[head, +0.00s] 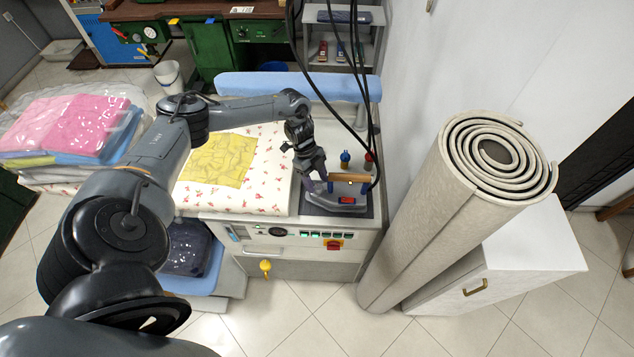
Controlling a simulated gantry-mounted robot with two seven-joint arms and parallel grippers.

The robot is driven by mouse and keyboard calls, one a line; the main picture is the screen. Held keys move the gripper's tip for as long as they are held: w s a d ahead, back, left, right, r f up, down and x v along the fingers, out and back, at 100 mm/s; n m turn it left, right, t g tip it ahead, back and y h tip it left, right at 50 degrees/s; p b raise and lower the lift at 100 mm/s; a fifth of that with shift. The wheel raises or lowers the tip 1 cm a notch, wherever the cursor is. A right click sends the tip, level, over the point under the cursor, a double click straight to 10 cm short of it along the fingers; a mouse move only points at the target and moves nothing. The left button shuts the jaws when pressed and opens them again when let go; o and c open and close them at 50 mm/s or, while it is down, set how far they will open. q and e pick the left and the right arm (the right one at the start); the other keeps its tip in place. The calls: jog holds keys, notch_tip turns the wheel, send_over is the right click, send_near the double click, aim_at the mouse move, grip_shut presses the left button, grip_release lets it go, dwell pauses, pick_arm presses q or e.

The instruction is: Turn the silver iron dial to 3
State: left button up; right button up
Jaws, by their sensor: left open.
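A silver iron (347,207) with a wooden handle (350,178) stands at the right front of the ironing table. A small red patch shows on its near side. Its dial and any numbers are too small to make out or hidden by my gripper. My left gripper (319,183) is open, pointing down at the left end of the iron, close to the handle. I cannot tell whether its fingers touch the iron. My right gripper is not in view.
Black hoses (366,105) hang down behind the iron. Blue-topped (346,158) and red-topped fittings stand just behind the handle. A patterned cloth (266,180) with a yellow piece covers the table's left part. A tall rolled carpet (430,220) stands close on the right.

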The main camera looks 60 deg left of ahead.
pick_arm(q)
jog(key=v, duration=0.9)
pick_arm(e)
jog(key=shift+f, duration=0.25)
pick_arm(q)
jog(key=shift+r, duration=0.15)
